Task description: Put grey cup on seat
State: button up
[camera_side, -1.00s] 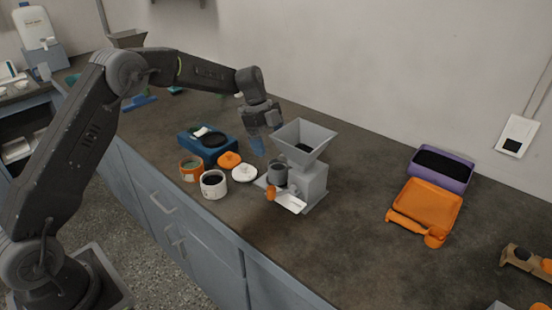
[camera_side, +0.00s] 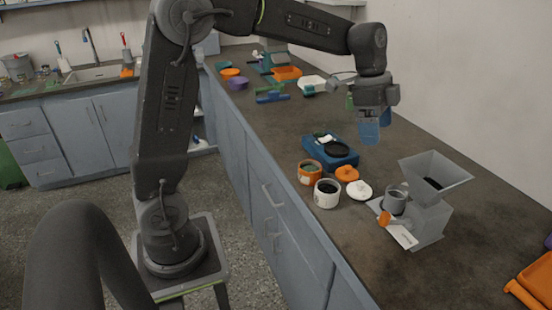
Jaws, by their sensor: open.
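The grey cup (camera_side: 395,201) stands upright at the front left of the grey hopper machine (camera_side: 433,214), on or right at its low base plate. The cup hides the seat beneath it, so I cannot tell whether it sits squarely there. An orange knob-like part (camera_side: 384,219) is beside the cup. My gripper (camera_side: 368,134), with blue fingers, is open and empty. It is in the air behind and to the left of the machine, above the counter beyond the cup, and is apart from it.
A blue scale-like device (camera_side: 330,153) with a black disc, an orange jar (camera_side: 310,173), a white jar (camera_side: 327,194), an orange lid (camera_side: 347,174) and a white lid (camera_side: 359,191) stand left of the cup. An orange tray (camera_side: 535,285) is at right.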

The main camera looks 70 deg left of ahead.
jog(key=s+d+f+n+t+y, duration=0.1)
jog(key=s+n, duration=1)
jog(key=s, duration=1.2)
jog(key=d+t+y, duration=0.1)
jog(key=t, duration=0.1)
jog(key=shift+s+t, duration=0.35)
jog(key=shift+t, duration=0.05)
jog(key=shift+f, duration=0.1)
jog(key=shift+c, duration=0.3)
